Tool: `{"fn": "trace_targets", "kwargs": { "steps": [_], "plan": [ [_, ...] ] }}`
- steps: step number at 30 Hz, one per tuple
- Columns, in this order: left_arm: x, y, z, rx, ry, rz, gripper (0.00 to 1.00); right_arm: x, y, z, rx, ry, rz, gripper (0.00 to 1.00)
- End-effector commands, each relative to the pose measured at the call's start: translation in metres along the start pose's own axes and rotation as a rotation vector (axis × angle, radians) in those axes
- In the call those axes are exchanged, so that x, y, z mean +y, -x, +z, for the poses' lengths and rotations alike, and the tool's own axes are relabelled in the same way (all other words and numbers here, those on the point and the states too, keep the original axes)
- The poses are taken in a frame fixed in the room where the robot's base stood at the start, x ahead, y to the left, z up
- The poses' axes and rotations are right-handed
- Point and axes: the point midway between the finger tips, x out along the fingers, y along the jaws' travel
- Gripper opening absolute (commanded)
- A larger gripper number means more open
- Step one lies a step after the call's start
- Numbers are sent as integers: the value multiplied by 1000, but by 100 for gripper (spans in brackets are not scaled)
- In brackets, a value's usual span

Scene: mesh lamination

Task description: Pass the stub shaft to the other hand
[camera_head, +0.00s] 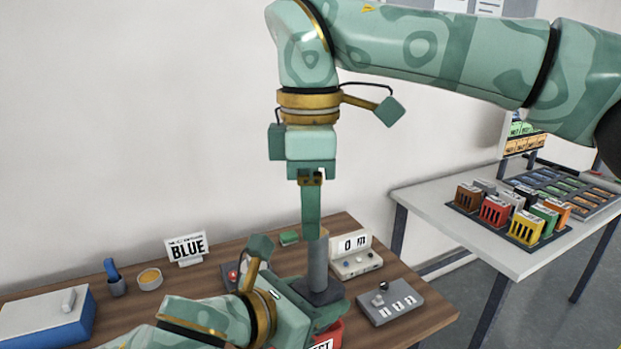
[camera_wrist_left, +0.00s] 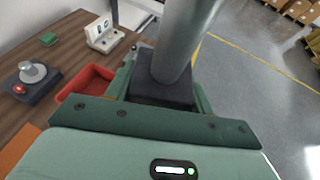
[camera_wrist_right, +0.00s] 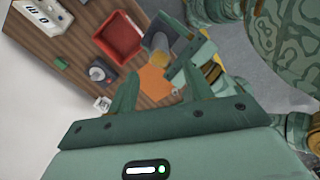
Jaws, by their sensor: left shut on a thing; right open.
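The stub shaft (camera_head: 318,268) is a grey cylinder on a dark square block. It stands roughly upright. My left gripper (camera_head: 318,303) is shut on its block end, low over the table; in the left wrist view the shaft (camera_wrist_left: 184,42) rises from between the fingers. My right gripper (camera_head: 311,236) points straight down at the top of the shaft, its fingertips overlapping the shaft's top end in the head view. It is open. In the right wrist view the shaft (camera_wrist_right: 158,40) appears beyond the fingers, not clearly between them. Whether they touch it I cannot tell.
A red bin (camera_wrist_left: 85,83) lies beside my left gripper. Another table (camera_head: 470,232) stands at right.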

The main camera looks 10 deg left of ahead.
Motion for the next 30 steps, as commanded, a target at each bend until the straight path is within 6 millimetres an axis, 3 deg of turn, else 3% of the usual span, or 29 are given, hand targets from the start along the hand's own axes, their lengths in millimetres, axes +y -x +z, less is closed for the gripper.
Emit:
{"fn": "trace_targets", "kwargs": {
  "steps": [6, 12, 24, 26, 30],
  "plan": [
    [0, 0, 1, -3, 0, 0, 11, 0, -47, 0, 1, 2, -4, 51],
    [0, 0, 1, -3, 0, 0, 11, 0, -75, 0, 2, 2, -1, 51],
    [0, 0, 1, -3, -1, 0, 11, 0, -85, 0, 3, 2, 0, 51],
    [0, 0, 1, -3, -1, 0, 11, 0, -84, 0, 3, 2, -1, 37],
    [0, 0, 1, -3, -1, 0, 11, 0, -84, 0, 3, 1, 0, 0]
  ]
}}
